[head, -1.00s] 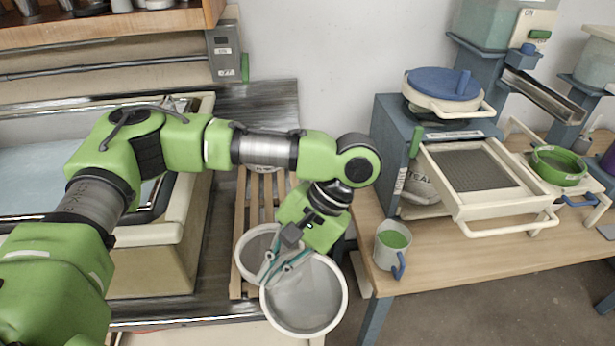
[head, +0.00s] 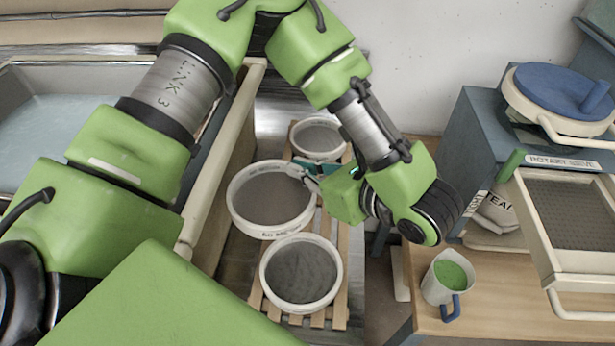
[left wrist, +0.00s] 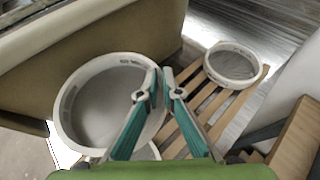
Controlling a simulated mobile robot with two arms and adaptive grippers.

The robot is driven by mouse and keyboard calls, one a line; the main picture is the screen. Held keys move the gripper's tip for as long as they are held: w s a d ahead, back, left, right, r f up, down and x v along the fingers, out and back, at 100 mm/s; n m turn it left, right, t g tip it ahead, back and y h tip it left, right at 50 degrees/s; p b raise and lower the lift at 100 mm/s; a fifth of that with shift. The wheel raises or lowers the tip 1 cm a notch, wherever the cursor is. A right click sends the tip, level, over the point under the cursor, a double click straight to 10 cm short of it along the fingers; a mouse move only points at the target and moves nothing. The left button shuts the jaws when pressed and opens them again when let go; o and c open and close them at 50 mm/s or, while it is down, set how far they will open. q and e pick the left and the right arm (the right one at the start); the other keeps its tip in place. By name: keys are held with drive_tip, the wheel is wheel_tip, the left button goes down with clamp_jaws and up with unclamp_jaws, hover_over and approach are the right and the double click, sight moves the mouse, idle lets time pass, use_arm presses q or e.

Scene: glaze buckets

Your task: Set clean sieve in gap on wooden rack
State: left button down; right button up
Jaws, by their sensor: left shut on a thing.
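My left gripper (head: 308,176) is shut on the rim of a white-rimmed round sieve with grey mesh (head: 268,198). In the left wrist view the fingertips (left wrist: 160,88) pinch the right side of this sieve's rim (left wrist: 100,104). The wooden slatted rack (head: 343,215) lies below. The held sieve is over its middle stretch and reaches past its left edge. Whether it touches the slats is unclear. A smaller sieve (head: 320,137) sits on the rack's far end, another (head: 301,276) on its near end. My right gripper is out of view.
A sink or tank with a cream wall (head: 222,150) stands close left of the rack. On the wooden table (head: 490,318) at right are a jug with green contents (head: 447,278), a blue-lidded sieve machine (head: 562,90) and a framed mesh tray (head: 572,225).

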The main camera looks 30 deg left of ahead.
use_arm(q)
drive_tip(key=w+f, duration=0.2)
drive_tip(key=w, duration=0.2)
drive_tip(key=w+f, duration=0.6)
drive_tip(key=w, duration=0.1)
drive_tip(key=shift+w+d+p, duration=0.15)
drive_tip(key=shift+w+p, duration=0.15)
drive_tip(key=shift+p, duration=0.1)
drive_tip(key=shift+w+d+f, duration=0.1)
drive_tip(key=shift+w+f, duration=0.3)
drive_tip(key=shift+w, duration=0.05)
drive_tip(key=shift+w+f, duration=0.2)
drive_tip(key=shift+f, duration=0.05)
wheel_tip(320, 180, down, 3)
drive_tip(key=shift+f, duration=0.1)
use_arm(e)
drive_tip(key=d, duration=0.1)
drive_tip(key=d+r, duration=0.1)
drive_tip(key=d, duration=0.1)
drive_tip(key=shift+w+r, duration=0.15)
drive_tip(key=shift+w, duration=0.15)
use_arm(q)
drive_tip(key=c, duration=2.2)
unclamp_jaws()
drive_tip(key=shift+f, duration=0.1)
